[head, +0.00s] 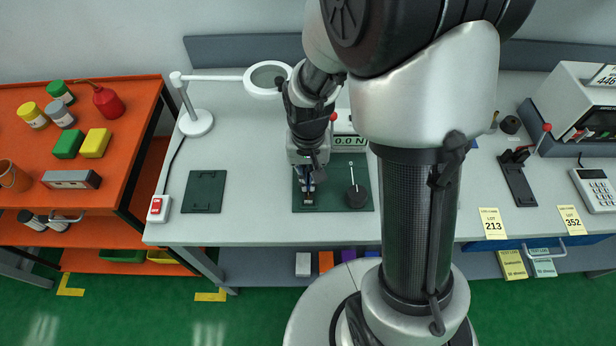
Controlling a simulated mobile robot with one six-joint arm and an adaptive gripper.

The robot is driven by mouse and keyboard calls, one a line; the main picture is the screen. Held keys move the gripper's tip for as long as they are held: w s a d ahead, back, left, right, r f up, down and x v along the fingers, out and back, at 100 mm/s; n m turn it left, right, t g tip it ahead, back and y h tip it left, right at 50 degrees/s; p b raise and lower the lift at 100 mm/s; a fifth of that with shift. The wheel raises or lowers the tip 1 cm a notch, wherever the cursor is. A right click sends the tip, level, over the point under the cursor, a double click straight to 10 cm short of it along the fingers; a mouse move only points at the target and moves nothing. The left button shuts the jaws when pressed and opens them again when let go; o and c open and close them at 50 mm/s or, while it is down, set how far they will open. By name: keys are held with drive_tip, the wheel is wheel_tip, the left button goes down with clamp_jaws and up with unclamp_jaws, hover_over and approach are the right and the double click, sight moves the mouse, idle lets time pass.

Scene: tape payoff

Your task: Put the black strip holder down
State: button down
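My gripper (308,183) points down over the left part of a dark green mat or plate (335,168) on the grey bench. A small dark piece (308,200), which may be the black strip holder, shows right at the fingertips, low over the plate. I cannot tell whether it touches the plate or whether the fingers are shut on it. A round black piece with a thin upright stem (356,197) stands on the right part of the same plate. My arm hides part of the bench to the right.
A force display reading 0.0 N (349,142) stands behind the plate. A dark square pad (204,192) lies empty to the left, near a lamp (196,122) and a red switch (157,208). A black lever stand (518,180) is at the right. Clear bench lies left of the plate.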

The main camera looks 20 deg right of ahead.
drive_tip(key=shift+f, duration=0.15)
drive_tip(key=c, duration=1.8)
unclamp_jaws()
drive_tip(key=s+r+n+t+p, duration=0.1)
drive_tip(key=s+r+p, duration=0.1)
drive_tip(key=r, duration=0.8)
drive_tip(key=s+r+t+p, duration=0.1)
drive_tip(key=s+r+p, duration=0.1)
drive_tip(key=r, duration=0.8)
drive_tip(key=s+r+n+t, duration=0.2)
drive_tip(key=s+r, duration=0.4)
drive_tip(key=s, duration=0.5)
drive_tip(key=shift+r+n+t, duration=0.15)
drive_tip(key=shift+n+t, duration=0.15)
